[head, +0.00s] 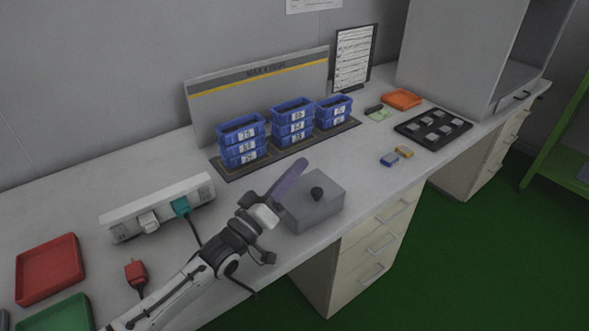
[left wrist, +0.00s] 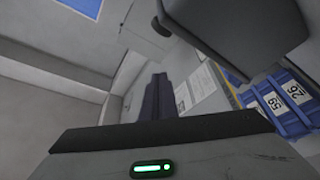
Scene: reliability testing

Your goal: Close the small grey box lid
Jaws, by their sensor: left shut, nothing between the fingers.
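The small grey box (head: 312,212) stands near the front edge of the bench in the head view. A dark round knob shows on its top. The top looks flat, but I cannot tell whether the lid is fully down. My left gripper (head: 299,166) is just left of and behind the box, its long purple-tinted fingers together and empty, pointing up and to the right. I cannot tell whether it touches the box. In the left wrist view its dark fingers (left wrist: 158,98) are side by side. My right gripper is not in view.
Blue labelled bins (head: 240,152) stand in stacks behind the box. A white power strip (head: 157,208) with plugs, a red tray (head: 50,268) and a green tray (head: 57,312) are left. A black tray (head: 432,127) lies right.

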